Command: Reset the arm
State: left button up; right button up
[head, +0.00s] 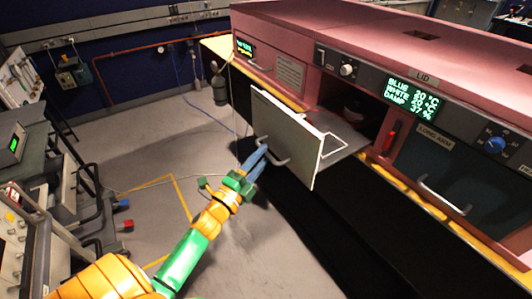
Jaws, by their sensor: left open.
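My left arm, orange and green, reaches in from the lower left. My right gripper is not in view.
A closed dark door (440,165) with a handle is right of the opening. A green-lettered display (413,97) and knobs line the cabinet front. Grey equipment (30,170) stands at the left. The grey floor (165,150) between is mostly open, with yellow lines and thin cables.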

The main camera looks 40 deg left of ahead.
pick_arm(q)
jog(key=s, duration=0.4)
jog(key=shift+s+f+b, duration=0.35)
jog(key=shift+w, duration=0.1)
jog(key=s+d+f+n+g+y, duration=0.1)
jog(key=s+f+n+g, duration=0.25)
jog(key=f, duration=0.95)
jog(key=s+d+f+n+g, duration=0.1)
jog(key=s+f+n+g, duration=0.3)
jog(key=f, duration=0.9)
jog(key=s+d+f+n+g, duration=0.3)
jog(key=s+f, duration=0.5)
jog(key=s, duration=0.4)
jog(key=s+d+f+n+g+h, duration=0.1)
jog(key=s+d+f+n+g, duration=0.3)
jog(key=s+f+g, duration=0.4)
jog(key=s+d+f, duration=0.1)
jog(key=s, duration=0.4)
jog(key=shift+d, duration=0.4)
